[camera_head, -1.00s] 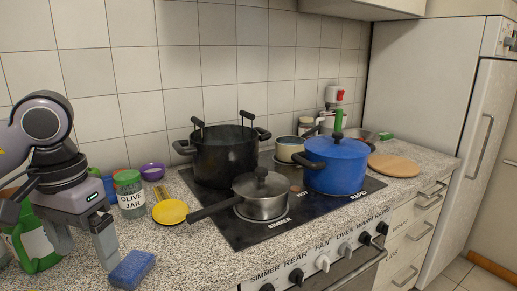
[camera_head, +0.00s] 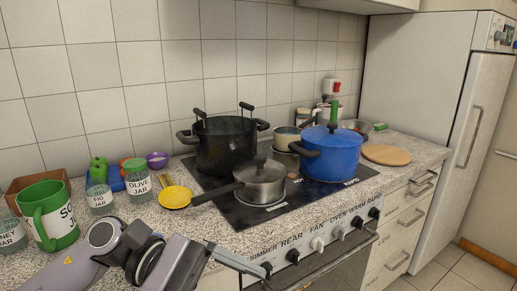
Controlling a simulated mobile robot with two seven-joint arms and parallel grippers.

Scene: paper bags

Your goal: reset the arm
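My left arm crosses the bottom left in the head view, in front of the counter's front edge. Its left gripper (camera_head: 236,262) is low and points right, next to the stove front. Only part of its fingers shows, so I cannot tell whether it is open or shut. No held object is visible at it. My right gripper is not in view.
A green mug (camera_head: 47,216), an olive jar (camera_head: 137,178) and a yellow ladle (camera_head: 174,197) stand or lie on the left counter. The stove holds a black pot (camera_head: 226,150), a steel saucepan (camera_head: 261,184) and a blue pot (camera_head: 333,157).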

